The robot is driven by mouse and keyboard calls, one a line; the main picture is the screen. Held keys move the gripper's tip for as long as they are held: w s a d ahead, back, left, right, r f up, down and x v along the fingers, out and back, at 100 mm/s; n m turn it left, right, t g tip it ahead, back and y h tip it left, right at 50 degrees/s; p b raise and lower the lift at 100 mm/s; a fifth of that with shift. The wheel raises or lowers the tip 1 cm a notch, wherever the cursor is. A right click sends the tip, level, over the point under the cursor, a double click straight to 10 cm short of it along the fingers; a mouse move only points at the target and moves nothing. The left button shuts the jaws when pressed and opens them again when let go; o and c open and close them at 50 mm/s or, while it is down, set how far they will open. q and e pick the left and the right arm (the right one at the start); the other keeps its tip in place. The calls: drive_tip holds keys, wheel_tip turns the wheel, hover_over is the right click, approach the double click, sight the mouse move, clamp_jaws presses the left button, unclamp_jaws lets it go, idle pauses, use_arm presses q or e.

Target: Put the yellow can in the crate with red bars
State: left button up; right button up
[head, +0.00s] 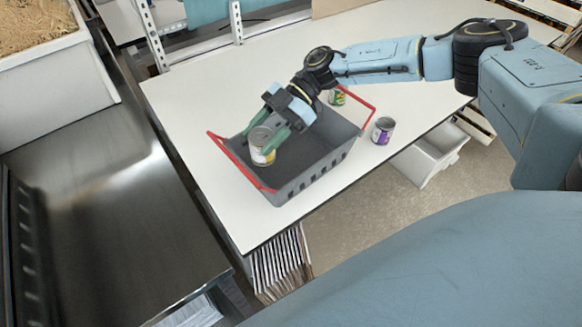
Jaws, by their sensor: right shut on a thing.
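A grey crate (311,183) with red bars (240,165) at its two ends stands on the white table. My right gripper (268,138) reaches down over the left part of the crate from the upper right. It is shut on the yellow can (262,152), which has a silver top and a pale label band. The can is upright, inside the crate's outline near the left red bar. I cannot tell whether its base touches the crate floor. My left gripper is not in view.
A purple can (383,130) stands on the white table (330,35) right of the crate. A green can (336,97) stands behind the crate's far right corner. A dark metal counter (90,210) lies to the left. The table's back part is clear.

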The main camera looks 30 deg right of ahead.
wheel_tip(320, 180, down, 6)
drive_tip(key=shift+w+r, duration=0.1)
wheel_tip(320, 180, down, 4)
drive_tip(key=shift+r, duration=0.1)
drive_tip(key=shift+f, duration=0.35)
drive_tip(key=o, duration=1.1)
drive_tip(key=shift+c, duration=0.2)
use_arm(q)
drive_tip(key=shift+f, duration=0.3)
use_arm(e)
drive_tip(key=shift+d+r, duration=0.1)
drive_tip(key=b+v, duration=0.1)
drive_tip(key=v, duration=0.5)
drive_tip(key=shift+b, duration=0.4)
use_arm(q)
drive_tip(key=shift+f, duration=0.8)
use_arm(e)
drive_tip(key=shift+w+d+r, duration=0.1)
drive_tip(key=shift+d+r, duration=0.15)
drive_tip(key=shift+d, duration=0.35)
